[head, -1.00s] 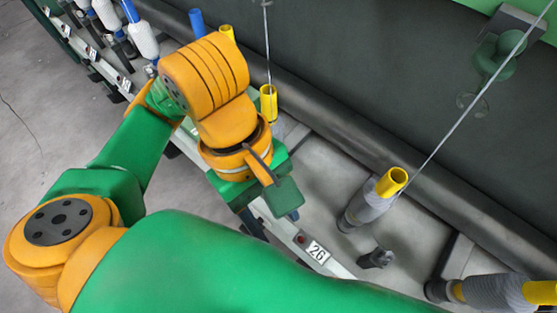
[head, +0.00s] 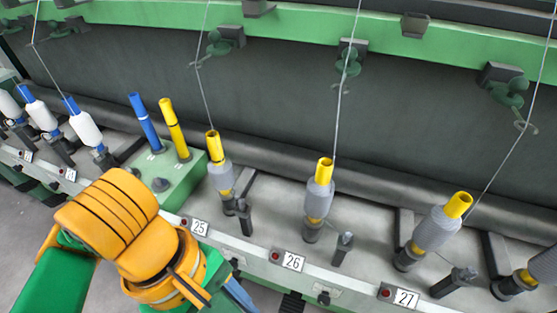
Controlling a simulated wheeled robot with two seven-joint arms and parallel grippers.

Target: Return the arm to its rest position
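My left arm (head: 118,215) comes in from the lower left, its orange wrist in front of the machine's front rail. My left gripper (head: 200,288) is below the wrist at the bottom edge. Only a dark part of it shows, and I cannot tell whether it is open or shut or holds anything. My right gripper is not in view.
Grey bobbins with yellow tubes stand at spindles 25 (head: 220,172), 26 (head: 319,197) and 27 (head: 437,226), with threads running up. A blue tube (head: 146,122) and a yellow tube (head: 175,130) stand on a green box (head: 183,192). White bobbins (head: 84,128) stand left.

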